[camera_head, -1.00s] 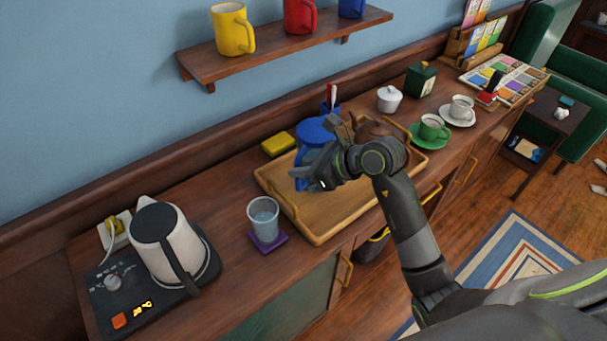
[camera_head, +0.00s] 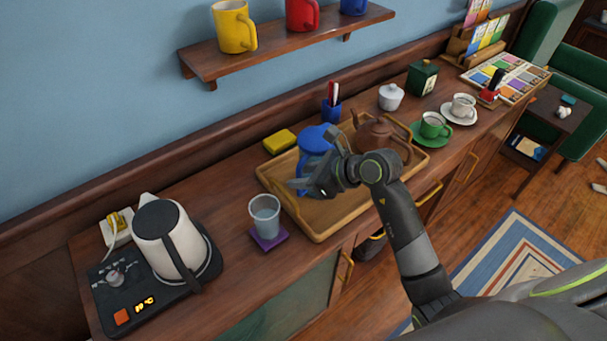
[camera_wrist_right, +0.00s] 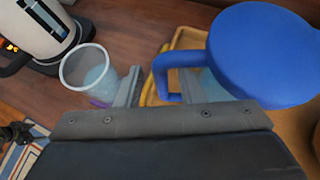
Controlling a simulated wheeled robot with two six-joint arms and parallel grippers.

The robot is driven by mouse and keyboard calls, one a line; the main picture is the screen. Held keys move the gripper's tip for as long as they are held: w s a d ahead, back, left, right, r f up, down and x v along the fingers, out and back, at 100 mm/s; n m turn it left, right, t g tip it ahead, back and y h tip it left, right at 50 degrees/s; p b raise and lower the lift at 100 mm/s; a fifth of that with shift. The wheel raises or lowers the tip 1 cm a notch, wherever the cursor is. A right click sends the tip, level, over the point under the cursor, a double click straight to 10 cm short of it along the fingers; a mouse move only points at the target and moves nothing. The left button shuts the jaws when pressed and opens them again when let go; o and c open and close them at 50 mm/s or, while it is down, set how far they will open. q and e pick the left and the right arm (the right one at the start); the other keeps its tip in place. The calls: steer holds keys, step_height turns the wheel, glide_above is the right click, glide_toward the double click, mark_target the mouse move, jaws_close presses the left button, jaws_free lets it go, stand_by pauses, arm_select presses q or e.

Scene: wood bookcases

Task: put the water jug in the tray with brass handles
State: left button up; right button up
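The water jug (camera_head: 312,142) has a round blue lid and a blue handle. It stands in the left part of the wooden tray (camera_head: 320,235), upright as far as I can see; my right gripper hides its lower body. In the wrist view the jug's lid (camera_wrist_right: 265,55) fills the upper right, with its handle (camera_wrist_right: 165,72) to the left. My right gripper (camera_head: 316,168) is open, its fingers apart at the handle. The tray's brass handle shows at its left end (camera_head: 284,204).
A brown teapot (camera_head: 382,138) stands in the tray's right part. A glass of water (camera_head: 265,213) on a purple coaster is just left of the tray. A kettle (camera_head: 168,235) stands further left. A yellow sponge (camera_head: 280,141) and blue pen cup (camera_head: 331,109) are behind.

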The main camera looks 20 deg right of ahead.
steer(key=shift+r, duration=0.1)
steer(key=b+v, duration=0.1)
steer(key=v, duration=1.1)
steer(key=shift+r, duration=0.1)
stand_by(0.3)
